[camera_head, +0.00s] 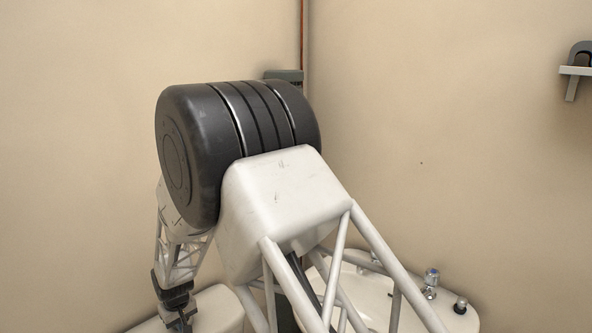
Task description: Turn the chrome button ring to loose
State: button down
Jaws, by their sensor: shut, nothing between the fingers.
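I cannot make out the chrome button ring; it may be hidden behind my gripper or arm, or below the picture edge. A white rounded fixture (219,308) shows at the bottom left, partly cut off. My gripper (181,322) points down in front of or over this white fixture. Its fingers are shut with nothing held. The fingertips are close to the bottom edge, and I cannot tell whether they touch anything.
My own arm covers the middle of the view. A white basin (452,318) with a chrome tap (430,283) and a small dark-topped fitting (461,305) stands at lower right. A copper pipe (302,40) runs down the corner.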

aim_at(198, 331)
jog(key=shift+w+d+f, duration=0.25)
jog(key=shift+d+f, duration=0.7)
jog(key=shift+d, duration=0.3)
jog(key=shift+w+d, duration=0.5)
jog(key=shift+w, duration=0.25)
dwell(0.4)
jog(key=shift+s+d+f, duration=0.1)
jog(key=shift+s+d, duration=0.1)
jog(key=shift+d, duration=0.15)
dwell(0.7)
jog(key=shift+w+a+r, duration=0.1)
jog(key=shift+r, duration=1.7)
jog(key=shift+w+a+r, duration=0.1)
jog(key=shift+r, duration=1.65)
jog(key=s+a, duration=0.1)
jog(key=s+a+r, duration=0.1)
jog(key=a, duration=0.1)
jog(key=shift+s, duration=0.3)
